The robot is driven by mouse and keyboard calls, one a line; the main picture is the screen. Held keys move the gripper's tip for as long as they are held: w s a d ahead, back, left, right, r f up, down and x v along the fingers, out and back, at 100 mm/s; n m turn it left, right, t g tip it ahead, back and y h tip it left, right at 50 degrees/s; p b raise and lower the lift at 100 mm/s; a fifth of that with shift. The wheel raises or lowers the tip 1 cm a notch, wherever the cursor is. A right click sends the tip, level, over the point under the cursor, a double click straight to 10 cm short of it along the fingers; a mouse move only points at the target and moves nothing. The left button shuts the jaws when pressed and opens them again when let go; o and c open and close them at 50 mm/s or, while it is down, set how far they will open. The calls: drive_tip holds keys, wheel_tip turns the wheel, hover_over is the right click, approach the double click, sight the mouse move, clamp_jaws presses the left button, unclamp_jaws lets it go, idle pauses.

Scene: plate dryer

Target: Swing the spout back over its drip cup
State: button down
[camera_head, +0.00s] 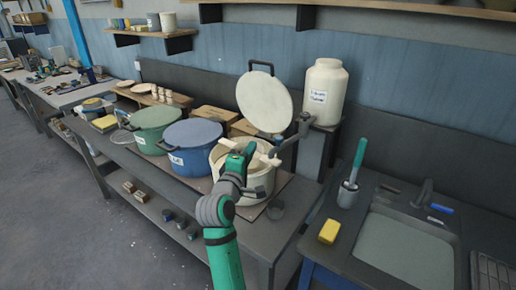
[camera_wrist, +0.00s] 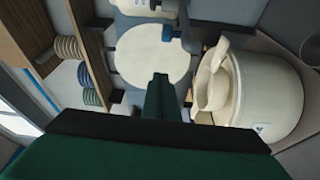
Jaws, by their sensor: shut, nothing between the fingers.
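The spout (camera_head: 290,138) is a grey arm that reaches from the stand beside the white jar (camera_head: 325,92) down and left. Its free end lies above the right side of the open cream pot (camera_head: 257,186). My gripper (camera_head: 246,152) is shut and empty, in front of or over the pot's rim; contact cannot be told. In the wrist view its green fingers (camera_wrist: 160,84) are together, with the pot (camera_wrist: 268,88) to their right.
A round cream lid (camera_head: 263,101) stands upright behind the pot and shows in the wrist view (camera_wrist: 150,52). Blue (camera_head: 193,150) and green (camera_head: 155,128) pots stand to the left. A sink (camera_head: 403,245) and a yellow sponge (camera_head: 329,231) lie to the right.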

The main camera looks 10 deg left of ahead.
sight(279, 141)
drive_tip(key=w, duration=0.9)
drive_tip(key=d, duration=0.1)
drive_tip(key=s+d, duration=0.1)
drive_tip(key=d, duration=0.1)
drive_tip(key=s+d, duration=0.1)
drive_tip(key=shift+d, duration=0.25)
drive_tip(key=shift+s+d, duration=0.45)
drive_tip(key=shift+d, duration=0.3)
drive_tip(key=shift+s+d, duration=0.45)
drive_tip(key=shift+d, duration=0.4)
drive_tip(key=shift+f, duration=0.1)
